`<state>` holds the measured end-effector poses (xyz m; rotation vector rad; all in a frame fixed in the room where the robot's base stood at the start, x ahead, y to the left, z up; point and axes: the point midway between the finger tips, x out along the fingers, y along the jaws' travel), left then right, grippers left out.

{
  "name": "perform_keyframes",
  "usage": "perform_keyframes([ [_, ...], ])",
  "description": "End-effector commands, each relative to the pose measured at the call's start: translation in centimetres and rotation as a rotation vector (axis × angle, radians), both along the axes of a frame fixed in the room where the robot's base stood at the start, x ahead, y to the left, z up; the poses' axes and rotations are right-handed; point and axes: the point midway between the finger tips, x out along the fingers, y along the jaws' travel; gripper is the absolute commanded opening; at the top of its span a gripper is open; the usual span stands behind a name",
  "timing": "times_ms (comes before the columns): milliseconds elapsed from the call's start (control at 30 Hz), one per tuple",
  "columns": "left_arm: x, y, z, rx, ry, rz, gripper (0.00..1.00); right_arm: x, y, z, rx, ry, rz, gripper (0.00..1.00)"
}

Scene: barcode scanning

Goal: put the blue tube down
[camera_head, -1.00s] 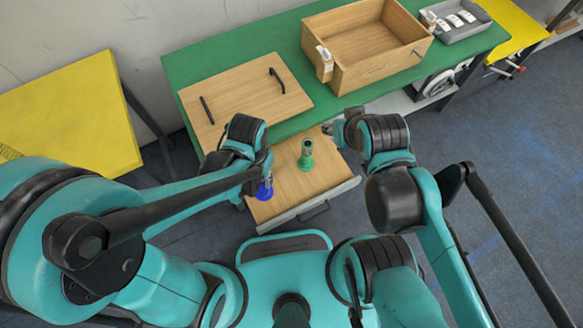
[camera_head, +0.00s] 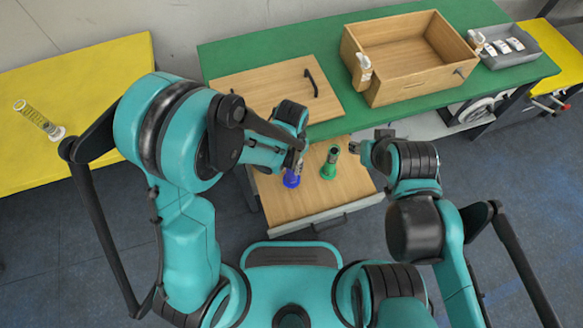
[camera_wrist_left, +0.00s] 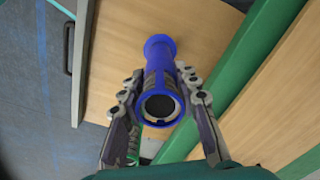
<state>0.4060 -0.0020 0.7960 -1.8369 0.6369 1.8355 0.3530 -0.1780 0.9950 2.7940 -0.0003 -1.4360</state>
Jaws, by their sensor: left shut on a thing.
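The blue tube (camera_head: 292,180) is over the left part of the pulled-out wooden drawer (camera_head: 345,198). My left gripper (camera_head: 298,160) is shut on its upper part. In the left wrist view the blue tube (camera_wrist_left: 160,52) is between the two fingers (camera_wrist_left: 158,100), its dark open mouth facing the camera and its flared base toward the drawer surface. I cannot tell whether the base touches the wood. A green tube (camera_head: 329,165) stands upright on the drawer, right of the blue one. My right gripper (camera_head: 358,148) is right of the green tube, holding nothing visible; its jaw opening is unclear.
A green table (camera_head: 330,52) behind carries a wooden panel with handles (camera_head: 270,92), an open wooden box (camera_head: 405,45) and a grey tray (camera_head: 520,57). A clear cylinder (camera_head: 38,118) lies on the yellow table (camera_head: 75,85) at left. The drawer's front is clear.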

Motion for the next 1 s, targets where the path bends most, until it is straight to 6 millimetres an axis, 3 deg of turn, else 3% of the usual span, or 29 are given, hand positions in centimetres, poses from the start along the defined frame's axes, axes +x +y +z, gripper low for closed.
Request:
perform_keyframes([
  [33, 0.0, 0.0, -1.3, 0.0, 0.0, 0.0, 0.0, 0.0, 0.0, -0.9, 0.0, 0.0, 0.0, 0.4],
  [133, 0.0, 0.0, -2.5, 0.0, 0.0, 0.0, 0.0, 0.0, 0.0, -1.5, 0.0, 0.0, 0.0, 0.4],
  [533, 0.0, 0.0, -2.9, 0.0, 0.0, 0.001, 0.0, 0.0, 0.0, -1.8, 0.0, 0.0, 0.0, 0.4],
  [567, 0.0, 0.0, -2.8, 0.0, 0.0, 0.001, 0.39, 0.0, 0.0, -1.7, 0.0, 0.0, 0.0, 0.4],
  [600, 0.0, 0.0, -2.8, 0.0, 0.0, 0.001, 0.5, 0.0, 0.0, -1.6, 0.0, 0.0, 0.0, 0.4],
  [1000, 0.0, 0.0, -2.3, 0.0, 0.0, 0.001, 0.52, 0.0, 0.0, -1.1, 0.0, 0.0, 0.0, 0.4],
])
